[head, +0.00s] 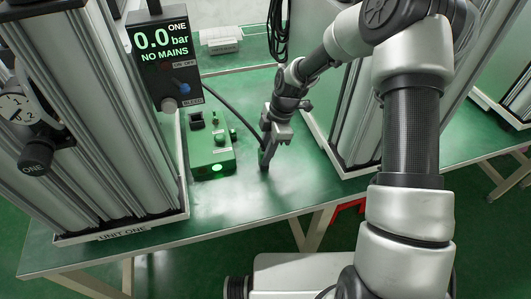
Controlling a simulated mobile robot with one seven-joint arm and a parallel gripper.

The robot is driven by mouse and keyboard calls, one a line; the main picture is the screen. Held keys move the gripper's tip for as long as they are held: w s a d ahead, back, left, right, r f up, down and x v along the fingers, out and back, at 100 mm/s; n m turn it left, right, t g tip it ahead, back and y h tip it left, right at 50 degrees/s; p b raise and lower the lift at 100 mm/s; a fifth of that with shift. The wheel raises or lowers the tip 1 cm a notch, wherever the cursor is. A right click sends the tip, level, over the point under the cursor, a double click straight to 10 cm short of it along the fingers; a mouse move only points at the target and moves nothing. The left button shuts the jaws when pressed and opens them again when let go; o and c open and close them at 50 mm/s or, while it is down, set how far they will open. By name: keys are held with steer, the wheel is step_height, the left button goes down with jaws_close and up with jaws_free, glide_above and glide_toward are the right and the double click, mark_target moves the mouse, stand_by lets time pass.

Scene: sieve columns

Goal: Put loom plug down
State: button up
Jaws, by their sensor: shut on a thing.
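My gripper (266,155) points down over the green table, to the right of the green box, and is shut on the loom plug. The plug (264,167) shows only as a small dark piece at the fingertips; the rest is hidden by the fingers. A black cable (236,112) runs from near the display unit in a curve to my gripper. I cannot tell whether the plug touches the table.
The green box (212,150) has an open dark socket, knobs and a lit green button. A display unit (163,55) reads "0.0 bar NO MAINS". Tall metal columns stand left (110,120) and right. Bare table (285,185) lies around my gripper.

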steer(key=shift+f, duration=0.1)
steer(key=shift+f, duration=0.15)
steer(key=o, duration=1.1)
steer(key=p+v, duration=0.1)
steer(key=v, duration=1.1)
steer(key=shift+r, duration=0.25)
